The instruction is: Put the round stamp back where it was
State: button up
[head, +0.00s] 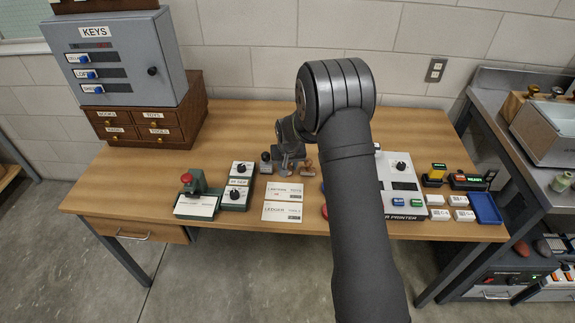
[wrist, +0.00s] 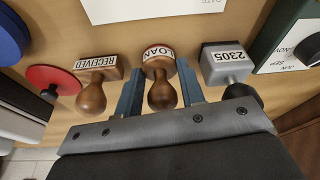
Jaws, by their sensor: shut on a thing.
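The round stamp (wrist: 159,72) has a turned wooden handle and a round base marked LOAN, seen in the middle of the wrist view. My gripper (wrist: 160,88) is shut on it, with one blue-grey finger on each side. In the head view my gripper (head: 287,165) is low over the desk, and I cannot clearly make out the round stamp there. The stamp is in a row between a wooden RECEIVED stamp (wrist: 94,82) and a grey 2305 stamp (wrist: 227,65) with a black knob. I cannot tell whether its base touches the desk.
A red ink pad (wrist: 50,78) and a blue one (wrist: 12,38) are beside the RECEIVED stamp. Ledger cards (head: 282,211) lie in front of the stamps. A label printer (head: 404,222) is to the right.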

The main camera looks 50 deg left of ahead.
jog(key=o, duration=0.8)
jog(key=shift+f, duration=0.1)
jog(key=v, duration=1.2)
jog(key=x, duration=1.2)
jog(key=shift+f, duration=0.1)
notch_tip(320, 180, up, 3)
jog(key=shift+f, duration=0.2)
jog(key=shift+r, duration=0.15)
